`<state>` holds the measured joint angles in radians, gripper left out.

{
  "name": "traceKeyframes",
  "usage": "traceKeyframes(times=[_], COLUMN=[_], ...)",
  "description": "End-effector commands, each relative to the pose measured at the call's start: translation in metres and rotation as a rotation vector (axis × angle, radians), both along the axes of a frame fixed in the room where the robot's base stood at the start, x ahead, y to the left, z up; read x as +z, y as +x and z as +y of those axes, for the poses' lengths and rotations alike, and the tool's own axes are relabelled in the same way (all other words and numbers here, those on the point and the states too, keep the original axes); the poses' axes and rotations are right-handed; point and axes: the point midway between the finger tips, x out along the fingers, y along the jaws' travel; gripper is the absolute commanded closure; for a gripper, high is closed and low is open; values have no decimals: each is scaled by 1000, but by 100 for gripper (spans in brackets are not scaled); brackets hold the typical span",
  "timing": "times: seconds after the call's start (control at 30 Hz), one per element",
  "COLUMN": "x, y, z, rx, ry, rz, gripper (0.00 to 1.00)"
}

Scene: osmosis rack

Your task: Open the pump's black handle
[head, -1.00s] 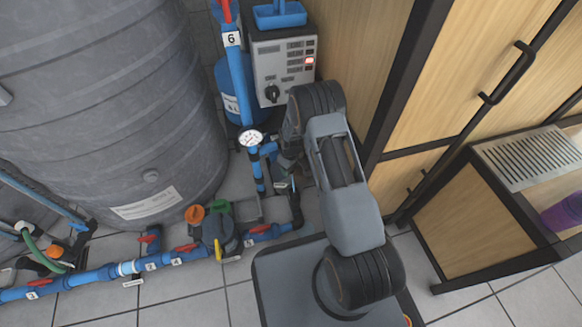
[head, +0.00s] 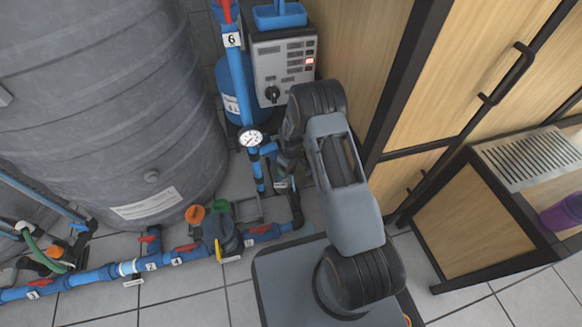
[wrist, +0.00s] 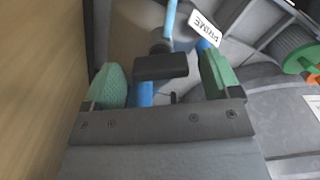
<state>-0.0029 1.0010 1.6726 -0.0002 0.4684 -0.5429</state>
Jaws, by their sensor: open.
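The black handle (wrist: 160,67) shows in the wrist view as a dark, flat block on the blue pipework, beside a white tag reading "PRIME" (wrist: 204,24). My gripper (wrist: 163,82) is open, with one green-padded finger on each side of the handle. Gaps show between the handle and both fingers. How deep the handle lies between them is hard to tell. In the head view my gripper (head: 283,168) is low beside the blue pipe under the gauge, and my arm hides much of that spot. I cannot make out the handle there.
A large grey tank (head: 100,100) stands at left. A pressure gauge (head: 251,138) and a control box (head: 284,70) are close behind my gripper. A pump with a green cap (head: 219,208) and red-handled valves lie in front-left. Wooden cabinets (head: 440,80) stand at right.

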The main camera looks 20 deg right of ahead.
Motion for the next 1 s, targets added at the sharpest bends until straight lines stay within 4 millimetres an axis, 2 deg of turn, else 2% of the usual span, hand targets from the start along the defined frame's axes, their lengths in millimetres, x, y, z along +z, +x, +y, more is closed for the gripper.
traceKeyframes(times=[0.3, 0.5, 0.7, 1.0], x=[66, 102, 124, 132], y=[1, 1, 0, 0], z=[0, 0, 0, 0], rx=[0, 1, 1, 1], ry=[0, 0, 0, 0], rz=[-2, -2, 0, 0], gripper=[17, 17, 17, 17])
